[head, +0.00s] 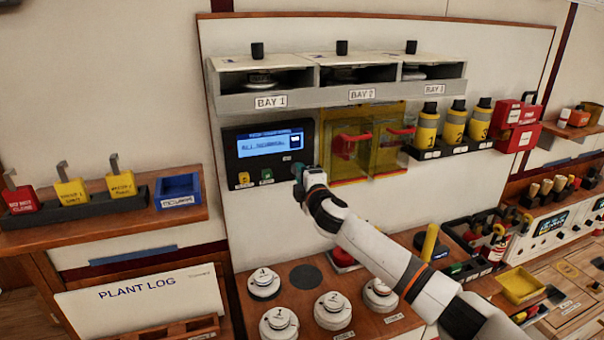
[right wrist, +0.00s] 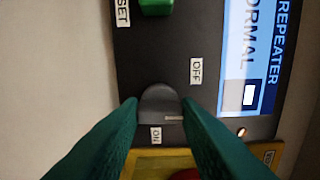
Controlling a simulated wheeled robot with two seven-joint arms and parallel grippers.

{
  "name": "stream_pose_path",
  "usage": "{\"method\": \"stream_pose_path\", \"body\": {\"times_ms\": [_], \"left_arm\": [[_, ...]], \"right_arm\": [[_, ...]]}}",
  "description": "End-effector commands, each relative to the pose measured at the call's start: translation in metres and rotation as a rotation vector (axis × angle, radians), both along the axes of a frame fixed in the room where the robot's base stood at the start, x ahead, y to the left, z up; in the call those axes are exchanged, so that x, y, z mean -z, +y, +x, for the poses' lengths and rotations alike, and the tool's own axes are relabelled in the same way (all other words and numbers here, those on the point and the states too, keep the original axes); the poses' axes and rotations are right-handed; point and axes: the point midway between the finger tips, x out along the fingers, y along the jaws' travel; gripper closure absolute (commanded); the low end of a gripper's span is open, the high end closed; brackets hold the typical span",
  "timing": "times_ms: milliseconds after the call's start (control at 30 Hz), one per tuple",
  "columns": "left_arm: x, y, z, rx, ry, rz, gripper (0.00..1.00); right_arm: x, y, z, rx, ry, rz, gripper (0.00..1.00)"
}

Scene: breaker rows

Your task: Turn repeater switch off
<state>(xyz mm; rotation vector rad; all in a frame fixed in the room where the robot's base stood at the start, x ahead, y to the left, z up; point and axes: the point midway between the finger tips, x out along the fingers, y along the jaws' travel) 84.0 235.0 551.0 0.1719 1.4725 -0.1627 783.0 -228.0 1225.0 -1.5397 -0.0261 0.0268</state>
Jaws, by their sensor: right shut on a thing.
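The black repeater panel (head: 268,150) hangs on the pale backboard, with a lit blue screen. Its switch, a dark round knob (right wrist: 160,101), sits between an OFF label (right wrist: 196,71) and an ON label (right wrist: 156,136) in the right wrist view. A pale mark on the knob lies on the ON side. My right gripper (head: 299,180) is at the panel's lower right corner, its green fingers shut on the knob from both sides. The knob is hidden in the head view. My left gripper is not in view.
A yellow-framed clear cover (head: 350,178) with red handles is just right of the panel. A green button (head: 266,175) and a yellow one (head: 244,179) sit at its lower left. Bay shelves (head: 265,100) jut out above. Round detectors (head: 333,309) stand on the bench below.

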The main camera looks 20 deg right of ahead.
Motion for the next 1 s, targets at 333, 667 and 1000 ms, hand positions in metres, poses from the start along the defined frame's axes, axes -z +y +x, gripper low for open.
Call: {"method": "stream_pose_path", "body": {"times_ms": [333, 667, 1000], "left_arm": [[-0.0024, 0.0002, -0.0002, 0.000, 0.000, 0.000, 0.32], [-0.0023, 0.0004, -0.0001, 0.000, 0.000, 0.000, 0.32], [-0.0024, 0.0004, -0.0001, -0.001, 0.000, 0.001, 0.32]], "right_arm": [[0.0014, 0.0000, -0.0002, 0.000, 0.000, -0.048, 0.93], [0.0017, 0.0001, -0.0002, 0.000, 0.000, -0.049, 0.66], [0.0006, 0.0001, -0.0001, 0.000, -0.001, -0.047, 0.49]]}}
